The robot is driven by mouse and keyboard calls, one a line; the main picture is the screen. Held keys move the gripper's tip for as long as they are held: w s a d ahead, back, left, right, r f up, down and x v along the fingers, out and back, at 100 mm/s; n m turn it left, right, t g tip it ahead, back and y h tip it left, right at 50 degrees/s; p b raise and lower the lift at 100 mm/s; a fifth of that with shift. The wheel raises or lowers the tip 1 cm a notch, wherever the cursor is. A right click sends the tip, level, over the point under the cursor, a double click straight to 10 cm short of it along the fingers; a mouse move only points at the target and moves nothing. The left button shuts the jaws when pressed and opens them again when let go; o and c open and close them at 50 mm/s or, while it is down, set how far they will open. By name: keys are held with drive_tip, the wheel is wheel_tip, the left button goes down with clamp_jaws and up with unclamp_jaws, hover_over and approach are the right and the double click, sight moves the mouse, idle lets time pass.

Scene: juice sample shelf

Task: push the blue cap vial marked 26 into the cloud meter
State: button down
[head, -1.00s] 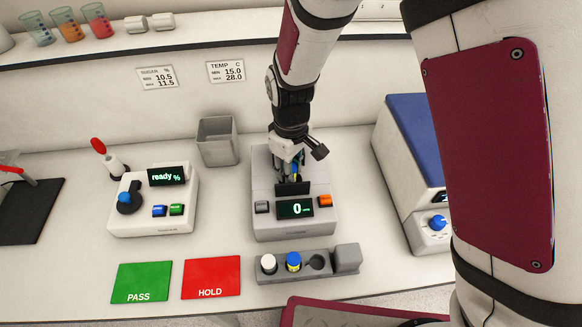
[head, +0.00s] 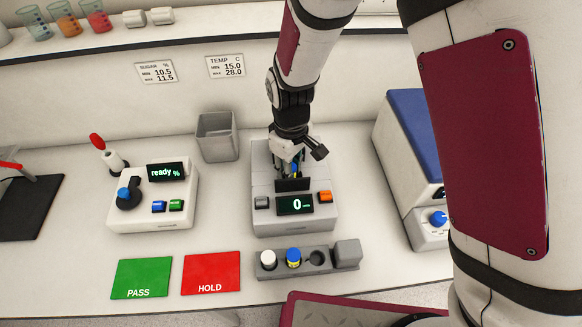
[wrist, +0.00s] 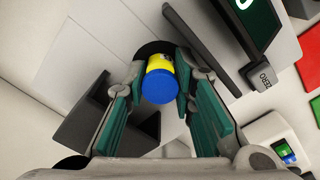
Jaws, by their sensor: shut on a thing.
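The cloud meter (head: 262,216) is the grey box in the middle of the bench, its display (head: 295,205) reading 0. Its dark lid (head: 292,184) stands up behind the display. My gripper (wrist: 160,72) is over the meter, fingers pointing down, shut on a vial with a blue cap (wrist: 159,87) and yellow body. In the wrist view the vial sits at a dark round opening in the meter's top; how deep it is cannot be told. The number on it is not legible. In the head view my fingers mostly hide it.
A rack (head: 271,273) in front holds a white-capped vial (head: 268,259) and another blue-capped vial (head: 293,257), beside an empty hole (head: 317,258). A grey bin (head: 217,138) stands behind left. Green PASS (head: 141,279) and red HOLD (head: 211,273) mats lie front left.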

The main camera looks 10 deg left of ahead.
drive_tip(key=shift+s+d+f, duration=0.1)
drive_tip(key=shift+f, duration=0.05)
drive_tip(key=c, duration=1.3)
unclamp_jaws()
drive_tip(key=shift+s, duration=0.1)
drive_tip(key=d+r+m+t, duration=0.1)
drive_tip(key=d+r, duration=0.2)
drive_tip(key=r, duration=0.6)
drive_tip(key=d+r+m, duration=0.1)
drive_tip(key=d+r, duration=0.2)
drive_tip(key=r, duration=0.6)
drive_tip(key=s+d+r+m+t, duration=0.1)
drive_tip(key=s+d+r+m, duration=0.2)
drive_tip(key=d, duration=0.3)
drive_tip(key=s+d+r+m+t+b, duration=0.1)
drive_tip(key=s+d+r+m+t, duration=0.1)
drive_tip(key=d, duration=0.5)
drive_tip(key=s+d+r+m+t, duration=0.1)
drive_tip(key=s+d+r+m, duration=0.4)
drive_tip(key=s+d, duration=0.1)
drive_tip(key=shift+s+d+r+t+b, duration=0.2)
drive_tip(key=shift+s+r+t+b, duration=0.15)
drive_tip(key=shift+s, duration=0.35)
